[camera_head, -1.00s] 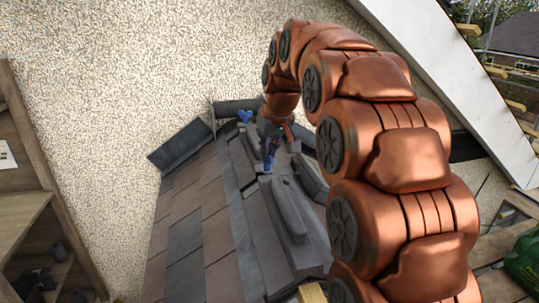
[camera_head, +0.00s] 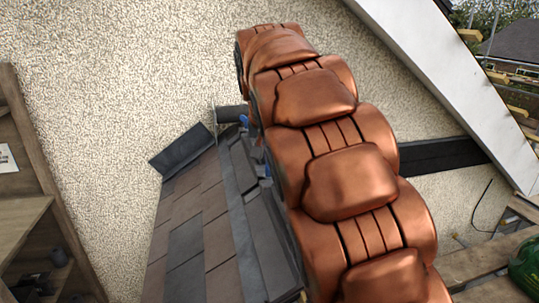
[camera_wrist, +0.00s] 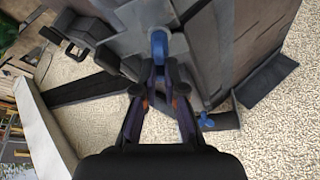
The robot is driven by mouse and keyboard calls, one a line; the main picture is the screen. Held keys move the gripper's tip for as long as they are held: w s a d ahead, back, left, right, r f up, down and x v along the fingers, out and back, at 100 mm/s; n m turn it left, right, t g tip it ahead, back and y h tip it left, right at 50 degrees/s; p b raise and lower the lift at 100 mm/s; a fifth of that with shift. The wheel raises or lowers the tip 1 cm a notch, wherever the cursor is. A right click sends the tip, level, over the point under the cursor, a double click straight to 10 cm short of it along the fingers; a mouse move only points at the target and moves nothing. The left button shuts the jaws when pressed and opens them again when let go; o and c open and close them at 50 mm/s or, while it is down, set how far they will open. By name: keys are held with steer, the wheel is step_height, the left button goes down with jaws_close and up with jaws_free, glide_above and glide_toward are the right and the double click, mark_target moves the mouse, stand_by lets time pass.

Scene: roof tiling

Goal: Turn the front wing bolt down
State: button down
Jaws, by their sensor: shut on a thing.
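The front wing bolt (camera_wrist: 158,42) is blue and stands on the grey roof ridge in the wrist view. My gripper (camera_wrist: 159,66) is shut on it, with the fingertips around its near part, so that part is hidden. A second blue wing bolt (camera_wrist: 206,121) is apart from the gripper, to the lower right in the wrist view. In the head view the second bolt (camera_head: 244,121) shows at the far end of the ridge, left of my arm. My arm hides the gripper and most of the front bolt there.
Brown and grey roof tiles (camera_head: 190,235) slope down left of the ridge. A pebbled wall (camera_head: 100,70) stands behind. A wooden shelf (camera_head: 35,170) is at the left edge. A white sloping board (camera_head: 450,90) and dark beam (camera_head: 440,155) lie right of my arm.

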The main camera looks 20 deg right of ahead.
steer(key=shift+r, duration=0.2)
steer(key=c, duration=1.3)
jaws_free()
steer(key=shift+f, duration=0.1)
steer(key=shift+o, duration=0.2)
steer(key=v, duration=1.2)
steer(key=shift+d, duration=0.1)
